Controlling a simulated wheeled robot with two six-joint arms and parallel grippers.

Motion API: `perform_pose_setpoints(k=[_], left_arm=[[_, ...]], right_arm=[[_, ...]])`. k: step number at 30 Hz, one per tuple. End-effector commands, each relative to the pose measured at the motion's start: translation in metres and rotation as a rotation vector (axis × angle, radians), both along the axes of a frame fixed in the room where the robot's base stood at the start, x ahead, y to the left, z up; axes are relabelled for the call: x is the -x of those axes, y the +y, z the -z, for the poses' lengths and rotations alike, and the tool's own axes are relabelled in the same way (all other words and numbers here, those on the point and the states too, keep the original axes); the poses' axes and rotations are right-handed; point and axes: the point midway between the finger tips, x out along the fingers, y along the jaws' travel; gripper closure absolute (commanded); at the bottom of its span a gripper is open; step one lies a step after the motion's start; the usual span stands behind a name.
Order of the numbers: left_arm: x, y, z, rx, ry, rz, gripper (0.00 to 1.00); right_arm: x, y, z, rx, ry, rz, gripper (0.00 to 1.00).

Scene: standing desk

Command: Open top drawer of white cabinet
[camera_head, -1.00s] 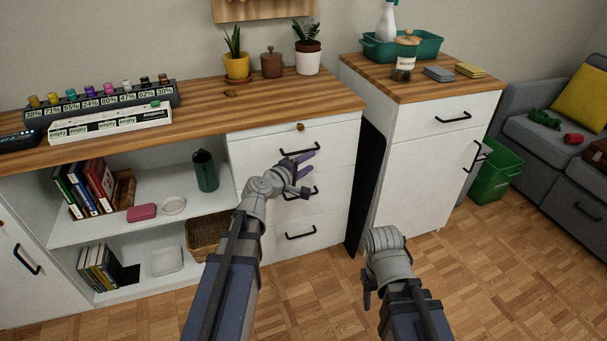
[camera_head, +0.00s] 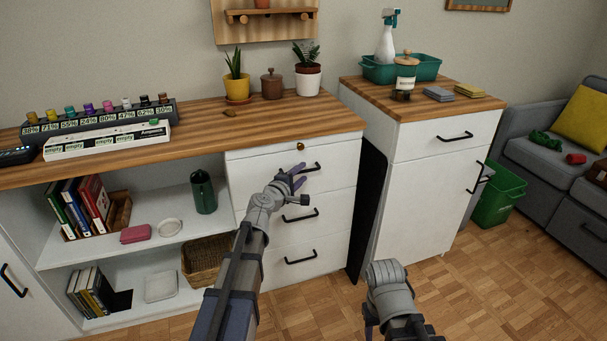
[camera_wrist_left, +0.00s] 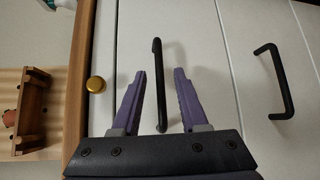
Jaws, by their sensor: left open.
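The white drawer cabinet (camera_head: 335,225) under the wooden counter has several stacked drawers with black bar handles. Its top drawer (camera_head: 245,171) looks closed flush, and its black handle (camera_head: 312,167) is partly behind my left gripper (camera_head: 293,173). My left gripper is open at that handle. In the left wrist view, the handle (camera_wrist_left: 157,60) runs between the two purple fingers of the gripper (camera_wrist_left: 160,74), with a gap on each side. The handle below (camera_wrist_left: 271,80) shows to the right there. My right arm is at the lower middle; its jaws cannot be made out.
A brass knob (camera_head: 300,146) sits just above the top drawer. The counter (camera_head: 210,122) overhangs the drawers and holds plants and a long rack. Open shelves (camera_head: 150,240) are to the left. A second white cabinet (camera_head: 425,190) stands right. Floor between is bare.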

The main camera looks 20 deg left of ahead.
Motion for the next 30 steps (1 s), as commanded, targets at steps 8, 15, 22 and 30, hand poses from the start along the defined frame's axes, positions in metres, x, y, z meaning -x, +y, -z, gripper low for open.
perform_pose_setpoints(k=[8, 15, 22, 30], left_arm=[[-0.0201, -0.0046, 0.0029, 0.0, 0.0, 0.001, 0.57], [-0.0193, -0.0044, 0.0028, 0.0, 0.0, 0.0, 0.67], [-0.0192, -0.0043, 0.0028, 0.0, 0.0, 0.001, 0.93], [-0.0192, -0.0042, 0.0029, 0.0, 0.0, 0.001, 1.0]], right_arm=[[0.0, 0.0001, 0.0029, -0.001, 0.0, -0.001, 0.5], [0.0, 0.0001, 0.0027, 0.0, 0.0, -0.001, 0.5], [0.0, 0.0001, 0.0027, 0.0, 0.0, -0.001, 0.5], [0.0, 0.0001, 0.0028, 0.0, 0.0, -0.001, 0.5]])
